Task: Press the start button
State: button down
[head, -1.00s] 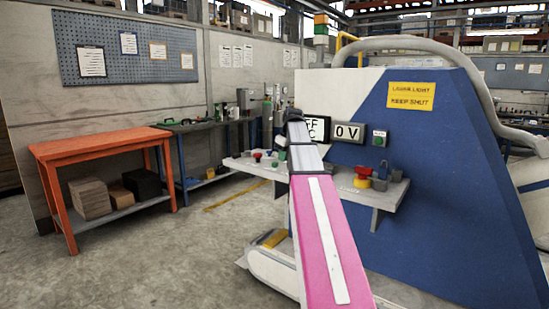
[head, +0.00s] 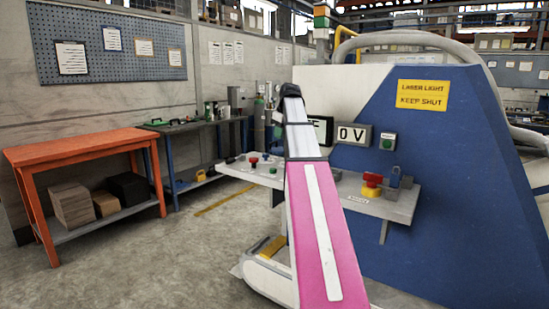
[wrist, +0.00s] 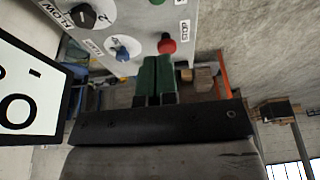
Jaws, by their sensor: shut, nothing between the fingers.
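A green round button (head: 388,142) sits on a small grey box on the blue machine's face, right of the "0 V" display (head: 353,135). The small label over it is too blurred to read now. My arm reaches up and forward left of the box; its gripper is hidden in the head view. In the wrist view my gripper (wrist: 160,60) shows two green fingers shut together with nothing between them. The fingertips are near a red knob (wrist: 167,45) on a light panel (wrist: 140,15); I cannot tell whether they touch it.
A yellow sign (head: 422,95) is above. A second display (wrist: 25,100) is close to my gripper. An orange table (head: 85,145) stands left, with open floor between.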

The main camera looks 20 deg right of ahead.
send_near(274, 169)
jog(key=w+f, duration=0.1)
jog(key=w+a+f, duration=0.1)
jog(key=f, duration=0.2)
jog(key=shift+w+a+f, duration=0.3)
jog(key=shift+w+f, duration=0.05)
jog(key=shift+w, duration=0.05)
jog(key=shift+f, duration=0.95)
